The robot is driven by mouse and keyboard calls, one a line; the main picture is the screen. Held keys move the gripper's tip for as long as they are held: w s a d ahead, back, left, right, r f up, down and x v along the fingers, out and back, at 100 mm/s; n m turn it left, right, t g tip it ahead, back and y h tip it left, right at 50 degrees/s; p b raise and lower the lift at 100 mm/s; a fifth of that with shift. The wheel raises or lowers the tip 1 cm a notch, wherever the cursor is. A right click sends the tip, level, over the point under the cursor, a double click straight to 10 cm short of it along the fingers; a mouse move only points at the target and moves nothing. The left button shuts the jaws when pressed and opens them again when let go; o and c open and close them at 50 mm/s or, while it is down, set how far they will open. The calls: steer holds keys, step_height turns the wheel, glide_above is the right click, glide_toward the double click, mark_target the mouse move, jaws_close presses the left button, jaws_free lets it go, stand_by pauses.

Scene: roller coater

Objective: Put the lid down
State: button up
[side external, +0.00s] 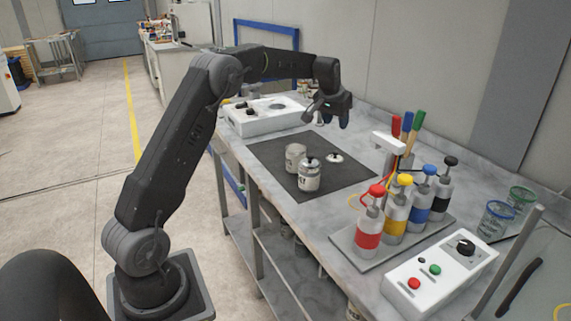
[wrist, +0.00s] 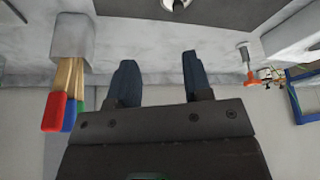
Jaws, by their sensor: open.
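A small silver lid with a dark knob (side external: 334,157) lies on the dark mat (side external: 349,176), apart from the jars. In the wrist view, a round light lid (wrist: 176,6) is cut off by the top edge. One pale jar (side external: 295,158) stands on the mat, its top partly unclear. A second jar (side external: 309,178) in front of it has a silver lid with a dark knob on top. My gripper (side external: 328,116) is open and empty, raised above the back of the mat. Its two blue-black fingers (wrist: 158,62) stand apart with nothing between them.
A white machine (side external: 268,114) stands at the back left. Pump bottles (side external: 396,212) stand on a tray at right, behind a control box (side external: 441,273). A holder with coloured-handled brushes (side external: 389,144) stands near the wall.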

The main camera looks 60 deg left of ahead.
steer(key=s+d+r+m, duration=0.1)
steer(key=s+d+r, duration=0.4)
steer(key=s+d, duration=0.3)
steer(key=s+d+r+m, duration=0.1)
steer(key=s+d+r, duration=0.4)
steer(key=s+d, duration=0.35)
steer(key=s+d+f+m, duration=0.1)
steer(key=s+d+f, duration=0.1)
steer(key=s, duration=0.4)
steer(key=s+d+f+t+h, duration=0.1)
steer(key=s+d+f, duration=0.1)
steer(key=s+d, duration=0.2)
steer(key=s+d+f+m, duration=0.1)
steer(key=s+d+f, duration=0.1)
steer(key=s, duration=0.8)
steer(key=shift+s+d+f+m+h, duration=0.2)
steer(key=shift+d+m+h, duration=0.15)
steer(key=shift+d, duration=0.4)
